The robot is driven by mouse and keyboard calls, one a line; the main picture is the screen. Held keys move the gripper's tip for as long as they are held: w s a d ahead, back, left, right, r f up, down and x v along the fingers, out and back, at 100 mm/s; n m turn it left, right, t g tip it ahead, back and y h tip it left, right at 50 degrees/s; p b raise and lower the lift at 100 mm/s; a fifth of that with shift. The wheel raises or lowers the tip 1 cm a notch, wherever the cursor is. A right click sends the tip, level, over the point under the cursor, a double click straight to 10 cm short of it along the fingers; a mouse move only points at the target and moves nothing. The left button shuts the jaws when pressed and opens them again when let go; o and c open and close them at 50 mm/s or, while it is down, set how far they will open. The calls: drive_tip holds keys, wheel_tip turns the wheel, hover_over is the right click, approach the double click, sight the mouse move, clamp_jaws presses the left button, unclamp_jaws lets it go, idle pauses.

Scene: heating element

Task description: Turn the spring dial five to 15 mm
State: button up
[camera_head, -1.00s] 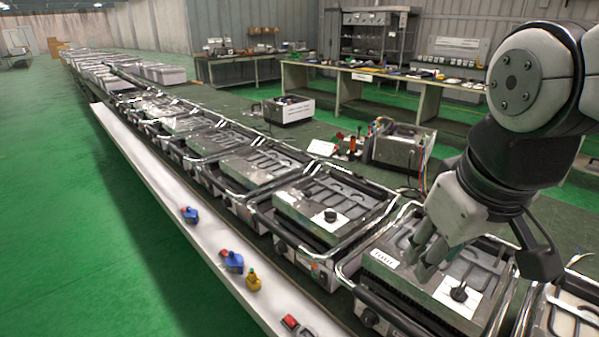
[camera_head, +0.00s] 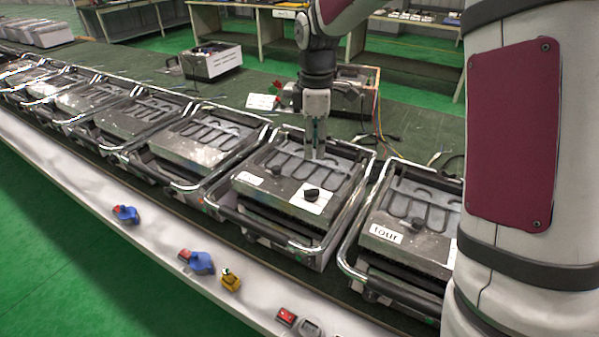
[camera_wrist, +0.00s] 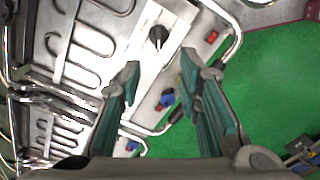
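A black dial (camera_head: 312,192) stands on a pale plate on a grey heating unit (camera_head: 268,212) in the middle of the head view. The dial also shows in the wrist view (camera_wrist: 158,36), beyond the fingertips and roughly between them. I cannot read any marks or number on it. My gripper (camera_head: 317,150) points down over the back part of this unit, behind the dial in the head view. In the wrist view my gripper (camera_wrist: 159,68) has its two green-grey fingers spread wide with nothing between them. The fingers look apart from the dial.
Similar units stand in a row; a neighbouring labelled unit (camera_head: 395,243) is at right, partly hidden by my arm. Metal rails frame each unit. A white ledge (camera_head: 150,253) in front carries blue (camera_head: 202,262), yellow (camera_head: 231,281) and red (camera_head: 287,316) parts. A boxy device (camera_head: 355,85) with cables stands behind.

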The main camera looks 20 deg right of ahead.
sight(312, 189)
wheel_tip(312, 189, down, 14)
drive_tip(key=shift+w, duration=0.15)
idle(0.4)
drive_tip(key=shift+c, duration=0.3)
clamp_jaws()
